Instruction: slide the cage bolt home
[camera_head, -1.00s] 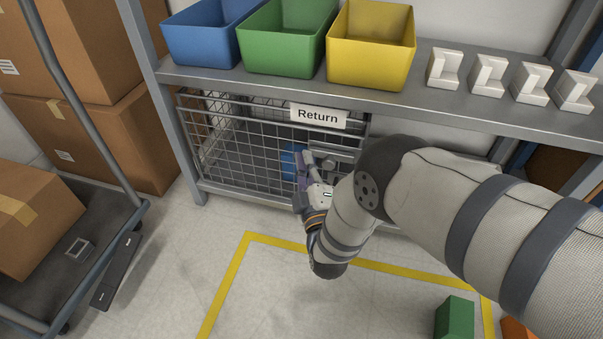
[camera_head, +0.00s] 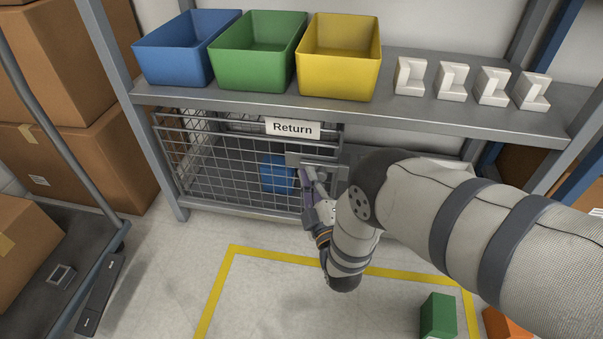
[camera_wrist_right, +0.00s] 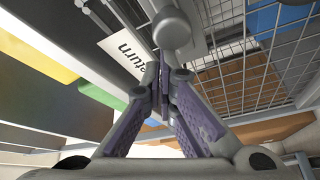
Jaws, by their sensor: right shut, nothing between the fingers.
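The wire cage (camera_head: 228,178) stands under the shelf, with a "Return" sign (camera_head: 292,129) on its upper front; the sign also shows in the right wrist view (camera_wrist_right: 122,52). A grey bolt fitting (camera_head: 318,161) sits at the right end of the cage front, below the sign. My right gripper (camera_head: 305,175) is at this fitting, its purple fingers shut and empty. In the right wrist view the closed fingertips (camera_wrist_right: 163,75) are just below a round grey knob (camera_wrist_right: 172,28), probably the bolt's handle. I cannot tell if they touch. My left gripper is out of view.
A blue object (camera_head: 277,173) is inside the cage. Blue (camera_head: 175,65), green (camera_head: 247,75) and yellow (camera_head: 337,75) bins and several white blocks (camera_head: 452,82) stand on the shelf above. A cart (camera_head: 60,300) is at left.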

